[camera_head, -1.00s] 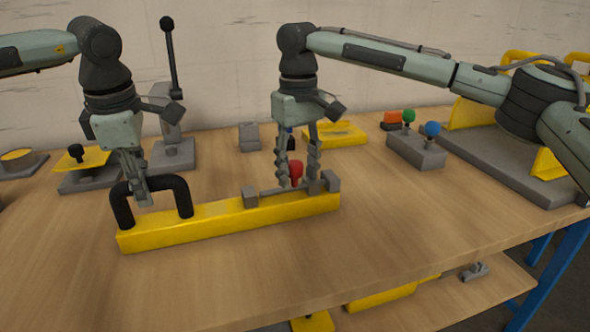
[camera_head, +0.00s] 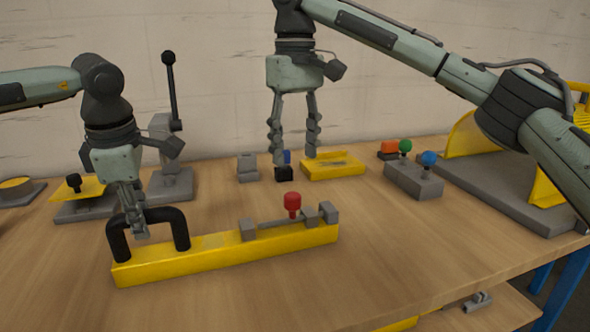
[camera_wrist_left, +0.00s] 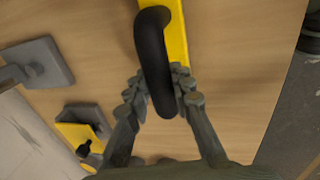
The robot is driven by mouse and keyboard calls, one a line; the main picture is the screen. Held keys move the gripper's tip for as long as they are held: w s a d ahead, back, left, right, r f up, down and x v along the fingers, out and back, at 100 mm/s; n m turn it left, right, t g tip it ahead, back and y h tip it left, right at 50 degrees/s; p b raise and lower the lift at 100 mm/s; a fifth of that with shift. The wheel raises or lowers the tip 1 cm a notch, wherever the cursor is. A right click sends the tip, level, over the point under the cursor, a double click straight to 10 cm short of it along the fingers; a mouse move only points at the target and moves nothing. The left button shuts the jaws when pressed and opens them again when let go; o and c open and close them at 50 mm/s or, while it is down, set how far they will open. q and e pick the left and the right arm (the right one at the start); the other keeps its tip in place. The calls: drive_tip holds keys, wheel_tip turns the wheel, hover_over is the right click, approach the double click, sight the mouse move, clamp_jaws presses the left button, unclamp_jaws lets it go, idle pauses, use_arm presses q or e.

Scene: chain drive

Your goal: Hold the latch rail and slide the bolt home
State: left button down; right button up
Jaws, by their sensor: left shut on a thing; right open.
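The yellow latch rail (camera_head: 215,261) lies on the table in the head view, with a black arched handle (camera_head: 181,232) on its left end. My left gripper (camera_head: 138,228) is shut on that handle; the left wrist view shows its fingers (camera_wrist_left: 163,98) on both sides of the black handle (camera_wrist_left: 152,55). A grey bolt (camera_head: 276,223) with a red knob (camera_head: 292,203) lies along the right part of the rail, between grey blocks, and reaches into the block (camera_head: 311,215) right of the knob. My right gripper (camera_head: 293,153) is open and empty, raised above and behind the red knob.
Behind the rail stand a small grey block (camera_head: 247,168), a black and blue piece (camera_head: 284,173) and a yellow tray (camera_head: 345,169). A grey block with coloured knobs (camera_head: 413,180) is at the right. A black lever (camera_head: 170,90) stands at the left. The table front right is clear.

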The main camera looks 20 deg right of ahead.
idle(0.4)
use_arm(q)
drive_tip(key=c, duration=1.3)
unclamp_jaws()
drive_tip(key=shift+o, duration=0.2)
drive_tip(key=shift+r, duration=0.15)
